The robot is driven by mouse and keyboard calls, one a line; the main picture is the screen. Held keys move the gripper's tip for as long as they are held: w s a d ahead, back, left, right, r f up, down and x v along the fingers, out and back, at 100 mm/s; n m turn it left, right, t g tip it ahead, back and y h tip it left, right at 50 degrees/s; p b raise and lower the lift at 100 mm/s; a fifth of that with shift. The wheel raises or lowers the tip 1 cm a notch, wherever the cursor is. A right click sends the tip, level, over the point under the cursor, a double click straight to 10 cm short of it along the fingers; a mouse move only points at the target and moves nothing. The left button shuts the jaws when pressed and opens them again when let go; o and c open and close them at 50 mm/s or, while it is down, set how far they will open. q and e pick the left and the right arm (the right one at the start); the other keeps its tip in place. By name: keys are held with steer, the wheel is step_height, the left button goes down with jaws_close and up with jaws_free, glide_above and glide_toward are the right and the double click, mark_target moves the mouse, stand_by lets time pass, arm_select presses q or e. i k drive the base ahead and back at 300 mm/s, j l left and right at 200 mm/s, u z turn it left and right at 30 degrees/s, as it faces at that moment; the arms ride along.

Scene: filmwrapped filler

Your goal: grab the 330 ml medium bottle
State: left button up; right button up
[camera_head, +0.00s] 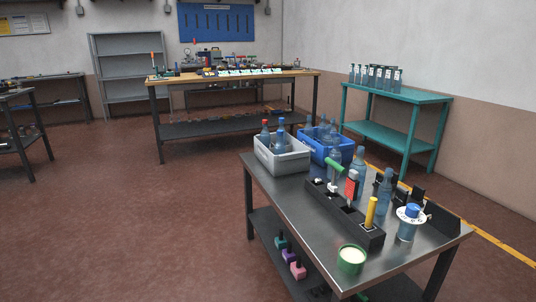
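Several translucent blue bottles stand on the near metal table (285,205). More bottles are in the grey crate (282,163) and the blue crate (340,153). I cannot tell by size which one is the 330 ml medium bottle. Neither of my grippers shows.
A black holder (371,241) with a green-handled tool, a red item and a yellow item crosses the table near a green round tin (351,261). A teal table (413,96) with several bottles and a wooden workbench (243,75) stand behind. The left floor is clear.

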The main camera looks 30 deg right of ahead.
mark_target(335, 154)
steer(key=i+z, duration=0.1)
steer(key=i, duration=0.45)
steer(key=i+j, duration=0.2)
steer(key=i, duration=0.35)
steer(key=i+j+z, duration=0.15)
steer(key=i, duration=0.4)
steer(key=i+z, duration=0.7)
steer(key=z, duration=0.15)
steer(key=i+j+z, duration=0.25)
steer(key=z, duration=0.2)
steer(key=i, duration=0.05)
